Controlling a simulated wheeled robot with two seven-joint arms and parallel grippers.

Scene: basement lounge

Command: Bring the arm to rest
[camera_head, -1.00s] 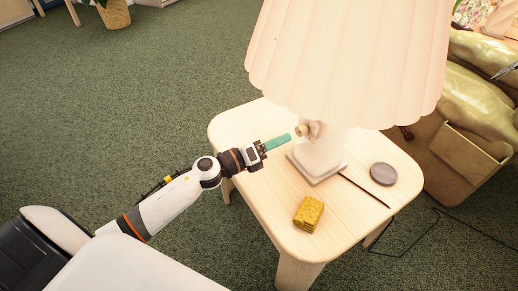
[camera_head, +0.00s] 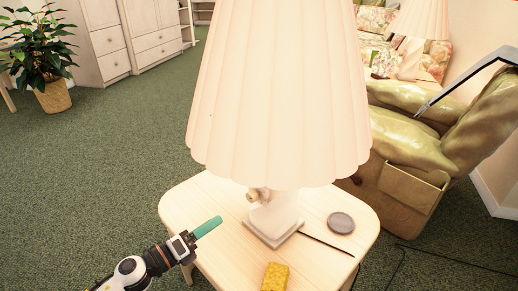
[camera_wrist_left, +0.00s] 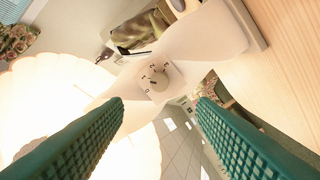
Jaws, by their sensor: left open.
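My left gripper (camera_head: 207,228), with green finger pads, is over the left part of the wooden side table (camera_head: 185,207) in the head view. It points at the lamp's base and is apart from it. In the left wrist view its two ridged green fingers (camera_wrist_left: 158,130) stand wide apart with nothing between them. The table lamp (camera_head: 275,90) has a large pleated pink shade and a white base. Its switch knob (camera_head: 258,195) sits on the side facing the gripper, and the knob also shows in the left wrist view (camera_wrist_left: 158,79). My right gripper is not in view.
A yellow sponge-like block (camera_head: 275,277) lies at the table's near edge. A grey round disc (camera_head: 341,222) and a thin dark strip (camera_head: 327,243) lie right of the lamp. A green armchair (camera_head: 415,140) stands behind right. Carpet at left is clear up to a potted plant (camera_head: 40,50).

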